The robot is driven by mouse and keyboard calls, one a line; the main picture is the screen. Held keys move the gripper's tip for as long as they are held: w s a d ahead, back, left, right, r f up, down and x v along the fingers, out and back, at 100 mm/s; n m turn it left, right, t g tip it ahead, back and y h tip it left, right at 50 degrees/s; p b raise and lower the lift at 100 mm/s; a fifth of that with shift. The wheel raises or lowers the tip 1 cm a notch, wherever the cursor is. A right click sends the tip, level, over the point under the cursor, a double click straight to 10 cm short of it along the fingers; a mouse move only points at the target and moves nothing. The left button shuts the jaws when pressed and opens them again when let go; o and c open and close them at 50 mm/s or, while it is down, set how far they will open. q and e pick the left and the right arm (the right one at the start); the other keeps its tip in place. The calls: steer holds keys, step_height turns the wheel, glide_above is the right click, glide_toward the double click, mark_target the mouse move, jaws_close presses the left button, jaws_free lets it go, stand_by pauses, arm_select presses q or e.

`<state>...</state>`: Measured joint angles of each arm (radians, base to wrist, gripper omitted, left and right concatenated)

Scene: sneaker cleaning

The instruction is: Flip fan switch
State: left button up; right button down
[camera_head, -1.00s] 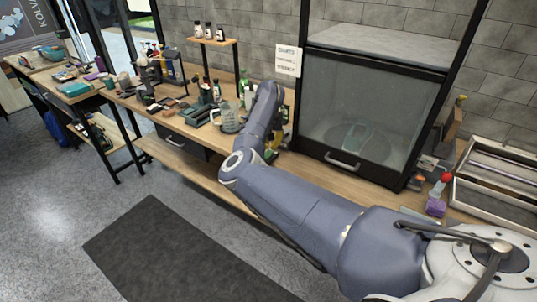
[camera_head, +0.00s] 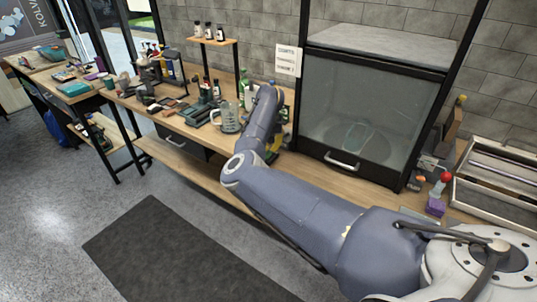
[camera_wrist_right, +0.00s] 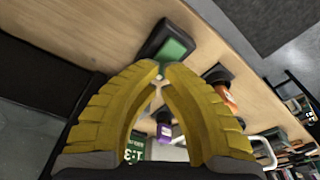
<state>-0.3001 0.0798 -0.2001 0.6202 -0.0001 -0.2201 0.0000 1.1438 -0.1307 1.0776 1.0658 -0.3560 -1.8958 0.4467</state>
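A glass-fronted cabinet (camera_head: 375,105) with a black frame and a bar handle (camera_head: 342,161) stands on the bench, its front panel down. I cannot pick out the fan switch for certain. A black box with a green face (camera_wrist_right: 174,45) lies just beyond my right fingertips in the wrist view; I cannot tell what it is. My right gripper (camera_wrist_right: 160,70) has yellow fingers whose tips meet or nearly meet, with nothing seen held. In the head view the right gripper (camera_head: 272,156) is mostly hidden behind my arm, left of the cabinet. My left gripper is out of view.
A glass jug (camera_head: 230,118) and several bottles stand on the bench left of my arm. A small sign (camera_head: 287,60) hangs beside the cabinet. A purple block with a red-topped stick (camera_head: 437,205) and a metal tray (camera_head: 498,180) are at the right.

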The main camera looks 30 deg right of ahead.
mark_target(270, 152)
steer(key=shift+f, duration=1.2)
stand_by(0.6)
steer(key=shift+r, duration=3.55)
